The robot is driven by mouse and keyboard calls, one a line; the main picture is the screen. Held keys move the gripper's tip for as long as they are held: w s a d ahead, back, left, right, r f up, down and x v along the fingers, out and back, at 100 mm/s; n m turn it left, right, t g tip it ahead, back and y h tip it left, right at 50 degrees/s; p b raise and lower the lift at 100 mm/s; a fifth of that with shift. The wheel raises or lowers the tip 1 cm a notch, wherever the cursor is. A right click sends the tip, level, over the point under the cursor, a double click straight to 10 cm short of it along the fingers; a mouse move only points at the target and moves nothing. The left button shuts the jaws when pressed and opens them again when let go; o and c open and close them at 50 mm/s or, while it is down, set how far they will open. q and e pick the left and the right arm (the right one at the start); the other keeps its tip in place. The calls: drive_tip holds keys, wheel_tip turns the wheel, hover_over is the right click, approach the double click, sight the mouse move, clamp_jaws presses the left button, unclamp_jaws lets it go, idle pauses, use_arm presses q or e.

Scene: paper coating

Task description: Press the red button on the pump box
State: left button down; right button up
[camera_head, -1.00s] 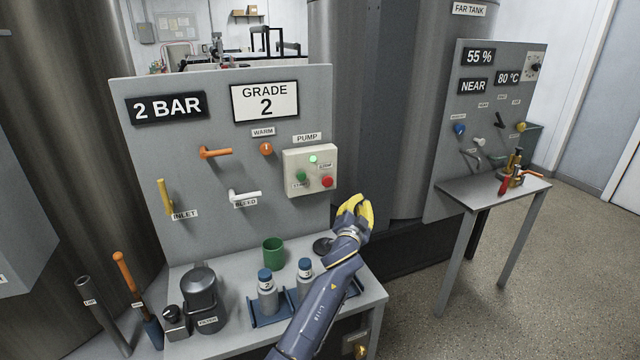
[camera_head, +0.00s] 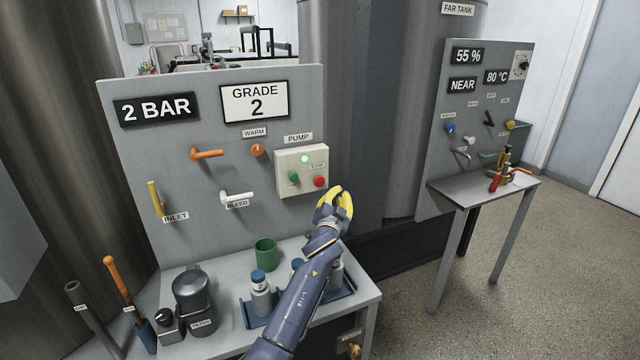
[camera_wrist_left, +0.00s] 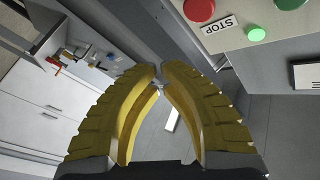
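The pale pump box (camera_head: 303,191) is mounted on the grey panel. Its red button (camera_head: 320,181) is at lower right under a STOP label, beside a green button (camera_head: 293,177). A green lamp (camera_head: 304,159) is lit above them. My left gripper (camera_head: 340,192) is just below and right of the box, apart from the red button. In the left wrist view its yellow fingers (camera_wrist_left: 160,69) meet or nearly meet at the tips, with nothing held. The red button (camera_wrist_left: 199,9) shows there at the top, off to the right of the fingertips. My right gripper is out of view.
Below the panel, a bench (camera_head: 365,297) carries a green cup (camera_head: 266,253), blue-capped bottles in a blue tray and a dark canister (camera_head: 193,290). My left arm covers part of the tray. A white bleed lever (camera_head: 237,197) and orange lever (camera_head: 207,154) stick out left of the box.

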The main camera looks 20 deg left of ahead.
use_arm(q)
drive_tip(key=w+a, duration=0.4)
drive_tip(key=w, duration=0.1)
drive_tip(key=shift+a, duration=0.3)
drive_tip(key=shift+w+a, duration=0.65)
drive_tip(key=shift+w, duration=0.15)
idle(2.7)
drive_tip(key=shift+s+d, duration=0.6)
drive_tip(key=shift+s, duration=0.1)
drive_tip(key=shift+d, duration=0.1)
idle(0.3)
drive_tip(key=shift+s+d, duration=1.6)
drive_tip(key=shift+s, duration=0.25)
